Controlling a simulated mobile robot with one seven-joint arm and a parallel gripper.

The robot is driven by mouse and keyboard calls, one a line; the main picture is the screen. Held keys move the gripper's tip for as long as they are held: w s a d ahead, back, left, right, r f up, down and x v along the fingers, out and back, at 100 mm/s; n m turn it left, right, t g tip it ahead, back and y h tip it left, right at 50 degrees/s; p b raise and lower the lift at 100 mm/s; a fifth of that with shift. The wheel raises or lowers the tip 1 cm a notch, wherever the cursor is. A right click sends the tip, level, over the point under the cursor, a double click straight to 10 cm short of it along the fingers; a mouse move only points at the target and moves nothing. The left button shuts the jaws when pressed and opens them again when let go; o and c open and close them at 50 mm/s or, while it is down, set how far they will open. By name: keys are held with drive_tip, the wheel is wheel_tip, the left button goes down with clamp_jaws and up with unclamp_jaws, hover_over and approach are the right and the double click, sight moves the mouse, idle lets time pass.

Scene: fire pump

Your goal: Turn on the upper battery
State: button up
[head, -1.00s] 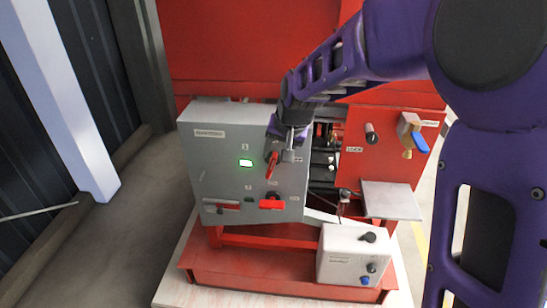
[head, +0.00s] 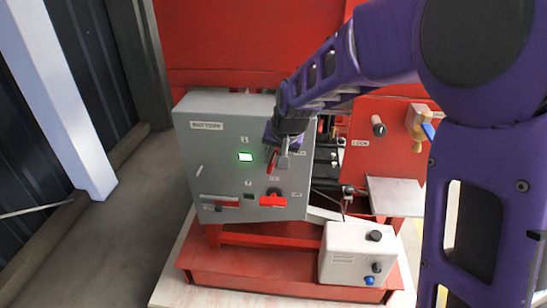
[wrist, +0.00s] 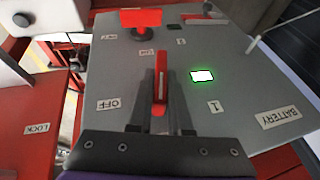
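The grey battery panel (head: 212,165) shows upright in the head view and upside down in the wrist view (wrist: 225,125). Its upper switch has a red handle (head: 272,161), seen between my fingers in the wrist view (wrist: 160,85). The handle points straight along the fingers there. My gripper (wrist: 162,100) is shut on this handle, one finger close along each side. The indicator light (head: 245,157) beside label 1 glows green, and also in the wrist view (wrist: 202,76). The lower switch's red handle (head: 273,201) lies level, and its small indicator (head: 249,196) is dark.
A white box with knobs (head: 354,250) stands in front at lower right. A red panel (head: 385,150) with a LOCK label and a valve (head: 418,122) is to the right. A grey plate (head: 395,196) juts out below it. Open floor lies left of the red base.

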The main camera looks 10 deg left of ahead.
drive_tip(key=shift+r, duration=0.1)
clamp_jaws()
drive_tip(key=shift+s+a+h+p, duration=0.1)
drive_tip(key=shift+a+h+p, duration=0.1)
drive_tip(key=shift+h+p, duration=0.55)
drive_tip(key=shift+n+h, duration=0.3)
drive_tip(key=shift+h, duration=0.25)
drive_tip(key=shift+d+h, duration=0.1)
drive_tip(key=shift+h, duration=0.2)
drive_tip(key=o, duration=0.7)
unclamp_jaws()
